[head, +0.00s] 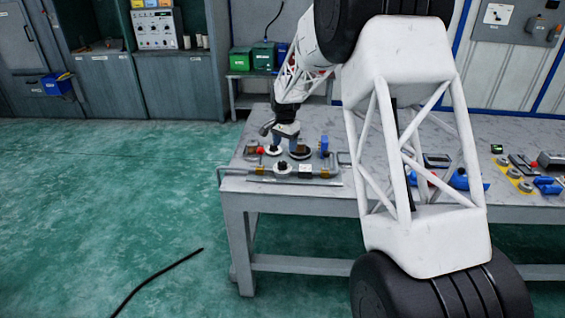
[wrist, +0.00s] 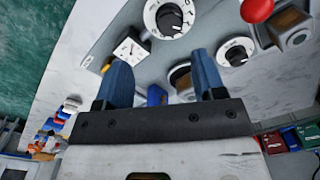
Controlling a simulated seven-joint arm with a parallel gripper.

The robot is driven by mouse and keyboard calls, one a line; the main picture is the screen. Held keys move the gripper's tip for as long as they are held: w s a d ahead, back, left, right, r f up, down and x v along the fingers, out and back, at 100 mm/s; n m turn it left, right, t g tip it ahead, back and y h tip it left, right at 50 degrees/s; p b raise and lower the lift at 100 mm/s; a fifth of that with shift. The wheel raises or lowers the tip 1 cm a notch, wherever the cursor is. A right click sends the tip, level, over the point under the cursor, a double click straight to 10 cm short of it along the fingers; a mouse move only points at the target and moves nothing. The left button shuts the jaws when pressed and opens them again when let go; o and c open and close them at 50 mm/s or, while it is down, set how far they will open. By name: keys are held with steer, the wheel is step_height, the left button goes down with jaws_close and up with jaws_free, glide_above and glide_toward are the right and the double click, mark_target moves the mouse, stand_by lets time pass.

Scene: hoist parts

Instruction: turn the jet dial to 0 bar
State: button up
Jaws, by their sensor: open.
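A grey panel (head: 325,181) with dials lies on the near left end of the table; it also fills the top of the wrist view (wrist: 205,32). Two white dials with black knobs show: a larger one (wrist: 170,18) at top centre and a smaller one (wrist: 236,52) at right. Their lettering is too small to read, so I cannot tell which is the jet dial or its setting. A square white gauge (wrist: 130,48) sits left of them. My gripper (wrist: 161,72) has blue fingers spread apart, with no knob held between them. In the head view my gripper (head: 284,146) is over the panel's back part.
A red ball-shaped knob (wrist: 257,10) and a brass-coloured fitting (wrist: 293,28) stand near the smaller dial. A blue part (head: 324,146) stands at the panel's back right. Blue parts and a yellow mat (head: 510,172) lie farther right on the table (head: 340,205).

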mark_target(283, 163)
steer(key=shift+w+a+f, duration=0.5)
steer(key=shift+f, duration=0.2)
steer(key=shift+f, duration=0.15)
steer(key=shift+f, duration=3.8)
steer(key=c, duration=0.9)
